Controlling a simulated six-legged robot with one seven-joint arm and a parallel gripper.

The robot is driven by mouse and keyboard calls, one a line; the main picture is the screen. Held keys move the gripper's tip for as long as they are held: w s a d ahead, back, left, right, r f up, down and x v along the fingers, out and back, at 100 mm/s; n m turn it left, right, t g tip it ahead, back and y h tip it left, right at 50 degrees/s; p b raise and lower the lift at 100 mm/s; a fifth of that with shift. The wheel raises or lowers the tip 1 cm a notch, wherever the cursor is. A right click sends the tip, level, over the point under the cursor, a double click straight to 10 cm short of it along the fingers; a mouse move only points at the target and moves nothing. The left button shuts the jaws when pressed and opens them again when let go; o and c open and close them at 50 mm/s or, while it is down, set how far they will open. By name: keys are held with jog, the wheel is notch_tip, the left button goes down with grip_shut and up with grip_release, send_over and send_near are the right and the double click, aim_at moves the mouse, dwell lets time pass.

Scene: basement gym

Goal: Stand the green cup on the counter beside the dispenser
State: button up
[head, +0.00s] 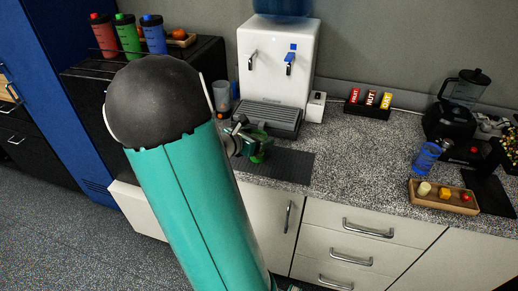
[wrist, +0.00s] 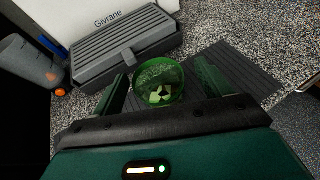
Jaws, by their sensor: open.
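The green see-through cup (wrist: 160,72) is between the two fingers of my open gripper (wrist: 163,88), with a gap on each side. I look down into its round mouth, and it appears upright at the left end of the dark ridged mat. I cannot tell whether its base is on the mat or the bare counter. In the head view the cup (head: 262,153) is partly hidden by my gripper (head: 246,142). The white water dispenser (head: 277,62) stands just behind, its grey drip tray (wrist: 112,50) close to the cup. The speckled counter (head: 350,150) runs right.
A grey tumbler (wrist: 30,62) stands left of the drip tray. The ridged mat (head: 288,166) lies right of the cup. A snack box (head: 369,106), blender (head: 459,105), blue bottle (head: 427,158) and wooden tray (head: 432,203) are farther right. The counter between is clear.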

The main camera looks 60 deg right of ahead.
aim_at(263, 135)
jog(key=x, duration=0.2)
jog(key=shift+w+d+f, duration=0.25)
jog(key=shift+d, duration=0.05)
jog(key=shift+s+d, duration=0.25)
jog(key=shift+s, duration=0.05)
jog(key=shift+w, duration=0.2)
jog(key=shift+s, duration=0.1)
jog(key=c, duration=1.1)
jog(key=shift+c, duration=0.2)
